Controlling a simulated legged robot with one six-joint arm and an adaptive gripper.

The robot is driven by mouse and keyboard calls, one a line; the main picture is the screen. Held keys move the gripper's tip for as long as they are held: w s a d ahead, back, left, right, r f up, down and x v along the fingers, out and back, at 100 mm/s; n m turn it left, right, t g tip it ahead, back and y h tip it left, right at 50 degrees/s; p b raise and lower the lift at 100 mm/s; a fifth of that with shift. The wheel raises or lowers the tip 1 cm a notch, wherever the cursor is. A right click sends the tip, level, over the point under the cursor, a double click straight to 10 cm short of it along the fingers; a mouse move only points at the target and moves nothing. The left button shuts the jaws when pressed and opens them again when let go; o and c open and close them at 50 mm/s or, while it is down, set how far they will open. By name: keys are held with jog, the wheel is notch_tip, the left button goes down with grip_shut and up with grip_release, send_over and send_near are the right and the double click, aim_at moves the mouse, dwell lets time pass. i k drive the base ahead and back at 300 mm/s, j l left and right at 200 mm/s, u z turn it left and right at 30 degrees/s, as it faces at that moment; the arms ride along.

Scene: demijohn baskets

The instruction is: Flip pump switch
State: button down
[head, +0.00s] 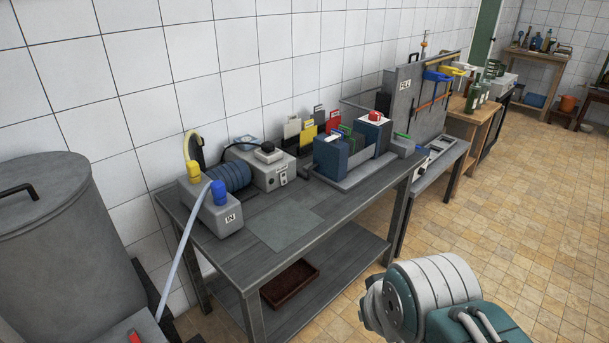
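A pump sits on the left end of a grey metal table (285,237). It has a dark blue ribbed body (229,177) and a grey block (213,208) labelled IN, with a blue hose fitting (218,193) and a yellow one (193,171). Behind and right of it stands a light grey box (262,167) with a dark knob-like part on top. A small switch-like detail (283,178) is on the box's front face; it is too small to tell its position. My gripper is not in view; only part of my arm shows at the bottom right.
A large grey lidded vat (50,250) stands at the left, with a pale hose running down beside it. Files and a blue-grey machine (345,150) with a red knob fill the table's back right. The table's front is clear. Tiled floor is open at right.

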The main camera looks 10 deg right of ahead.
aim_at(283, 174)
jog(key=i+l, duration=0.2)
jog(key=i, duration=0.15)
jog(key=i+l, duration=0.2)
jog(key=i, duration=0.15)
jog(key=i+l, duration=0.15)
jog(key=i, duration=0.25)
